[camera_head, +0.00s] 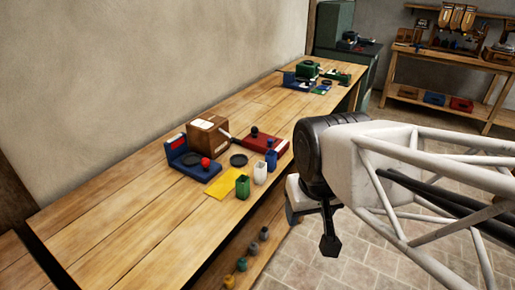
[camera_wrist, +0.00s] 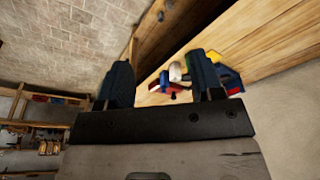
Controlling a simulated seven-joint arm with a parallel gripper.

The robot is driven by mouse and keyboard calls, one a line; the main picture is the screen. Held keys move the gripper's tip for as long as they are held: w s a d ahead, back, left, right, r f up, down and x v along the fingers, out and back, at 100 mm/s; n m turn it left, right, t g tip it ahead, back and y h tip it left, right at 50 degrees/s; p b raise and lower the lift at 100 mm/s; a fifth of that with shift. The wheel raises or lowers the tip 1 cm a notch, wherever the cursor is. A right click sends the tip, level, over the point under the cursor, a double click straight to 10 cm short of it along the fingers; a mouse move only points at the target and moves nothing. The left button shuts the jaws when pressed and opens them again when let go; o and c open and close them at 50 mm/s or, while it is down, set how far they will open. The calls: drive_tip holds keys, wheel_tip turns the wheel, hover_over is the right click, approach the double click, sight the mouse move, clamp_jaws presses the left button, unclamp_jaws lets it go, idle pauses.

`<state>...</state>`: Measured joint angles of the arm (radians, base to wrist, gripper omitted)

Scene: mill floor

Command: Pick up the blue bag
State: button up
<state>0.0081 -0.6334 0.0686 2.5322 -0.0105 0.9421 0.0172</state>
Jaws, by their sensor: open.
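A small blue bag-like item (camera_head: 271,158) stands upright on the wooden bench in the head view, behind a white one (camera_head: 260,172) and a green one (camera_head: 243,187). My gripper (camera_head: 311,222) hangs off the bench's front edge, to the right of these items and apart from them. In the wrist view my gripper (camera_wrist: 163,82) has its two dark fingers spread with nothing held between them. The white item (camera_wrist: 176,72) and some red and blue shapes show beyond the fingers, too small to tell apart surely.
On the bench are a blue scale-like device (camera_head: 188,158) with a red ball, a brown box (camera_head: 207,136), a red block (camera_head: 258,140), a black disc (camera_head: 238,160) and a yellow sheet (camera_head: 224,184). Several small jars stand on the lower shelf (camera_head: 238,278). The bench's near left is clear.

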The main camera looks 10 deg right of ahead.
drive_tip(key=shift+o, duration=1.2)
drive_tip(key=m+g, duration=0.3)
drive_tip(key=m, duration=2.2)
hover_over(271, 153)
drive_tip(key=f, duration=1.5)
drive_tip(key=shift+s, duration=0.3)
drive_tip(key=shift+w+d+f+m, duration=0.15)
drive_tip(key=shift+w+f+m, duration=0.25)
drive_tip(key=shift+w, duration=0.05)
